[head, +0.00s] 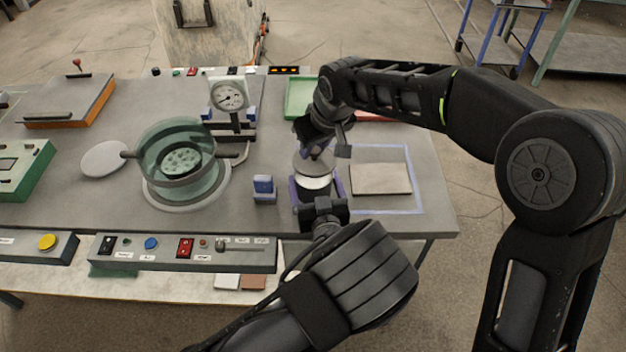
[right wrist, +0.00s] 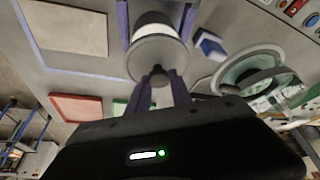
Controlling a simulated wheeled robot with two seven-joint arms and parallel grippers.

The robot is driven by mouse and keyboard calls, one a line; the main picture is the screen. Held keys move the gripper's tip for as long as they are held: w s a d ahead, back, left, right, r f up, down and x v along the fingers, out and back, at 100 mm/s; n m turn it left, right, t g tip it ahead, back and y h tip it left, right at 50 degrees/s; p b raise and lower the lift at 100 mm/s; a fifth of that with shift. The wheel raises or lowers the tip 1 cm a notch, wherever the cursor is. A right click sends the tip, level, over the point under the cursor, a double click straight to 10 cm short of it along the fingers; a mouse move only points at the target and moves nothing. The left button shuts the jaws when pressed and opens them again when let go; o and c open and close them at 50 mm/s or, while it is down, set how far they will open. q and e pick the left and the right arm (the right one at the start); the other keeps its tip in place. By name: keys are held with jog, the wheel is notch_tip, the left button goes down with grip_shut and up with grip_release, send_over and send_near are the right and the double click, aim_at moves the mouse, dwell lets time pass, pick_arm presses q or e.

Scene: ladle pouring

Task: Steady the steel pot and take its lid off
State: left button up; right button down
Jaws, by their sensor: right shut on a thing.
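The steel pot (head: 314,184) stands on the grey bench at right of centre, mostly hidden by its lid and my grippers. Its pale side also shows in the right wrist view (right wrist: 154,28). The round grey lid (head: 304,168) is over the pot; I cannot tell whether it rests on the rim or is slightly raised. My right gripper (head: 317,151) comes from above and is shut on the lid's dark knob (right wrist: 158,76). My left gripper (head: 317,186) reaches in from the front, with one purple finger on each side of the pot. I cannot tell whether they touch it.
A blue block (head: 263,188) stands close left of the pot. A glass vessel (head: 180,170) and a dial gauge (head: 230,98) are farther left. A tan plate (head: 381,179) lies to the right, inside a pale outline. A green tray (head: 299,98) is behind.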

pick_arm(q)
jog(key=shift+o, duration=1.4)
jog(key=shift+r, duration=0.1)
jog(key=b+v, duration=0.2)
jog(key=v, duration=0.9)
jog(key=shift+b, duration=0.35)
pick_arm(e)
notch_tip(320, 180, down, 3)
jog(key=shift+r, duration=0.15)
pick_arm(q)
jog(key=shift+s, duration=0.45)
jog(key=shift+s, duration=0.1)
